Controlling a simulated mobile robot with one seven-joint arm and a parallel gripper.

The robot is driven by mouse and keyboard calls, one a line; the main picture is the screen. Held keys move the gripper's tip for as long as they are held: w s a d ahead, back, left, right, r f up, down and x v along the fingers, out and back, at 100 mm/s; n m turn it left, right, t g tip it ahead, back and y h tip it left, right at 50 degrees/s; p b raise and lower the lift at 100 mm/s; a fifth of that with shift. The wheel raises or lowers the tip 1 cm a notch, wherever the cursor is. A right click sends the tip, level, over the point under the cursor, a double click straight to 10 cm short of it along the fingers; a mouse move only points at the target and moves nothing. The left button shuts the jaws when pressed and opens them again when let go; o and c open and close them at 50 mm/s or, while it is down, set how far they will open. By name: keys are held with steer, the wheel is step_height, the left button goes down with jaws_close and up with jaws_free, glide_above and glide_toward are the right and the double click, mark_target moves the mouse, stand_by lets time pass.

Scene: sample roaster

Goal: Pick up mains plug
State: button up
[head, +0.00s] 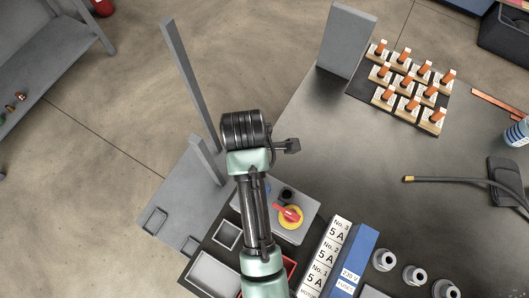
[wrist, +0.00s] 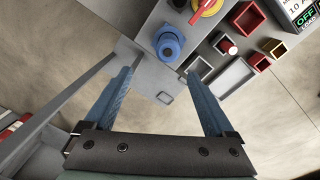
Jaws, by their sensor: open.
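A round blue piece, which looks like the mains plug (wrist: 168,42), stands at the edge of a grey box in the wrist view. In the head view only a sliver of blue shows beside my arm, which hides the rest. My gripper (wrist: 157,76) is open, with its two blue fingers apart and nothing between them. The blue piece appears just beyond the fingertips, roughly between their lines and slightly right of centre. I cannot tell the remaining height gap. In the head view my wrist hides the fingers.
A red and yellow rotary switch (head: 290,215) sits on the grey box beside the blue piece. Grey posts (head: 190,85) rise at the left. Labelled fuse blocks (head: 327,258), small trays (head: 228,234) and grey fittings (head: 384,260) stand near the front. The table's middle is clear.

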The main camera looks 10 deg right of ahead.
steer(key=shift+s+d+f+n+g, duration=0.1)
steer(key=shift+s+n+g, duration=0.25)
steer(key=shift+s, duration=0.2)
step_height(320, 180, down, 7)
steer(key=shift+s+r, duration=0.1)
steer(key=shift+w+d+f+p, duration=0.15)
steer(key=shift+f+p, duration=0.05)
steer(key=shift+f, duration=1.25)
steer(key=shift+w+d+f+p, duration=0.1)
steer(key=shift+d+f+p, duration=0.05)
steer(key=shift+f, duration=1.25)
jaws_close()
